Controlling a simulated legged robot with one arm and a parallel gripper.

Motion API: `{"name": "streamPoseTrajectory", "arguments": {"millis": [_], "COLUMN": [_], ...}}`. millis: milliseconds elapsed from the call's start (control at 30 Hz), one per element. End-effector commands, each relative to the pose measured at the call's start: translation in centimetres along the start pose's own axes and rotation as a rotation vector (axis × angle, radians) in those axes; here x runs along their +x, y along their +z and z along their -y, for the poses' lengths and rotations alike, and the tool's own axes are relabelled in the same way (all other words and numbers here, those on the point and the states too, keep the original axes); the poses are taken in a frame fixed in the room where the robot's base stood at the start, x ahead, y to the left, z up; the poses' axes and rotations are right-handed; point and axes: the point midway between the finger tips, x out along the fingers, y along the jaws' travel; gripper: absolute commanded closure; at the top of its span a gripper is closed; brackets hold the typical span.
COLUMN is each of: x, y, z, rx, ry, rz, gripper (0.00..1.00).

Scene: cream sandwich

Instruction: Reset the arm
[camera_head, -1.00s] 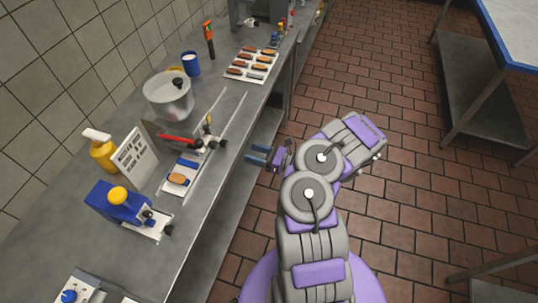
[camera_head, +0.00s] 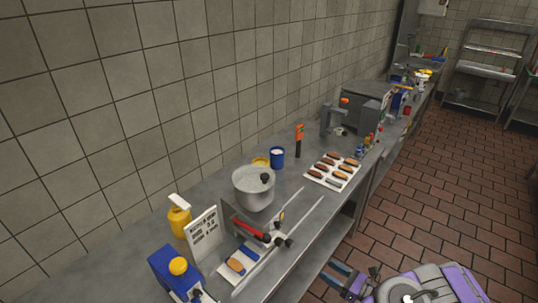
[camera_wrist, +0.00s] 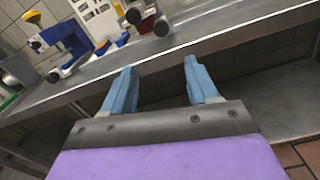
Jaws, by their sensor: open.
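My gripper (camera_wrist: 162,88) is open and empty in the wrist view, its two blue fingers spread apart. They point at the front edge of the steel counter (camera_wrist: 45,98), with nothing between them. In the head view my gripper (camera_head: 347,278) shows at the bottom, beside the counter (camera_head: 115,270) and over the floor side. My folded arm (camera_head: 425,288) is partly cut off by the lower picture edge.
The tiled floor (camera_head: 440,185) at right is clear.

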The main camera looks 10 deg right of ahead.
Motion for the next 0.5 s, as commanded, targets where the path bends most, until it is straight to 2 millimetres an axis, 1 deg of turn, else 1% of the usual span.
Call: {"name": "streamPoseTrajectory", "arguments": {"millis": [67, 133, 167, 233, 267, 300, 367, 400, 467, 500], "x": [0.5, 1.5, 2.2, 4.0, 4.9, 6.0, 7.6, 8.6, 9.7, 10.3], "y": [0.5, 1.6, 2.2, 4.1, 5.2, 6.4, 8.3, 9.5, 11.1, 12.1], "z": [-0.3, -0.9, -1.3, -2.7, -3.5, -4.7, -6.7, -8.1, -10.2, -11.6], "rx": [-0.010, -0.033, -0.048, -0.092, -0.115, -0.145, -0.196, -0.229, -0.280, -0.313], "ry": [0.016, 0.053, 0.075, 0.145, 0.181, 0.231, 0.310, 0.363, 0.438, 0.487], "rz": [0.002, 0.006, 0.008, 0.013, 0.015, 0.017, 0.020, 0.020, 0.018, 0.014], "gripper": [0.41, 0.41, 0.41, 0.41, 0.41, 0.41, 0.41, 0.41, 0.41, 0.41]}}
